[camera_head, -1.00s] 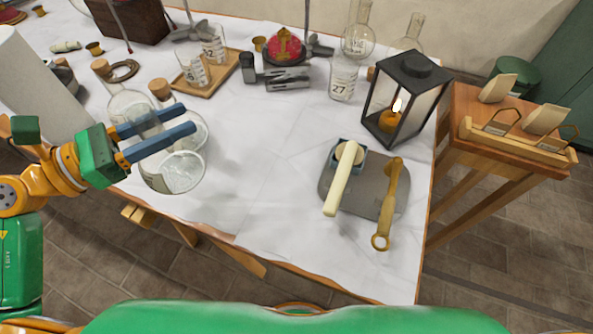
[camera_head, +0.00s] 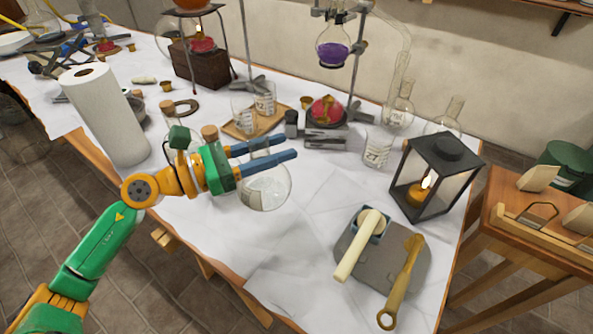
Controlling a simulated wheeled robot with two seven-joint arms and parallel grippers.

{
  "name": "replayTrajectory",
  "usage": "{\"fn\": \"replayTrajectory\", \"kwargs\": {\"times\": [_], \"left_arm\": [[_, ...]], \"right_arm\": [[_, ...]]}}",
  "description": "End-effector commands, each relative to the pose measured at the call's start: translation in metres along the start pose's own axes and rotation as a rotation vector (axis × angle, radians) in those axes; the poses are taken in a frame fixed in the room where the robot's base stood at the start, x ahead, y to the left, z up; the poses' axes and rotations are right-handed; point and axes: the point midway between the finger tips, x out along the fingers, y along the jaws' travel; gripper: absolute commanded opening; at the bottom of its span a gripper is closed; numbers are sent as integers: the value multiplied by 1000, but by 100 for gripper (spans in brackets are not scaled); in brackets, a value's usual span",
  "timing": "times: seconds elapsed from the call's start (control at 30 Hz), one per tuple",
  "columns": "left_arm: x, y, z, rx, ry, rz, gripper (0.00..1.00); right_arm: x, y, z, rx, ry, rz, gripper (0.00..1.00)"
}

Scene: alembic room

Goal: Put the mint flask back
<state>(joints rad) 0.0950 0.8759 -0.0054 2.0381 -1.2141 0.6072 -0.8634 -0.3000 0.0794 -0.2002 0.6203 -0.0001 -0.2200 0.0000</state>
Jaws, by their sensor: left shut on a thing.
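My left gripper (camera_head: 265,156) is shut on the neck of a clear, round-bodied flask (camera_head: 268,190). The flask hangs below the blue fingers with a pale patch, perhaps a label, on its body. No clear mint colour shows, and I cannot read any label. My right gripper is not in view.
A wooden tray (camera_head: 232,130) with beakers lies behind the held flask. A paper roll (camera_head: 106,112) stands left, a lit lantern (camera_head: 437,142) right. A grey slab (camera_head: 410,262) with a pestle-like tool lies front right.

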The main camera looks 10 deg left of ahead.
Motion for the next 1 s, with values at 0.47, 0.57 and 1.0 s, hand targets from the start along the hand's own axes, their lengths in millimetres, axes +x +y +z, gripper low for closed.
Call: {"fn": "replayTrajectory", "kwargs": {"times": [0.47,0.57,1.0], "left_arm": [[34,-15,-74,-4,0,2,0],[34,-16,-78,0,0,0,0],[34,-16,-79,0,1,0,72]], "right_arm": [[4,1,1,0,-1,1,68],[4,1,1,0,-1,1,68],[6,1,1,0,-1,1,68]]}}
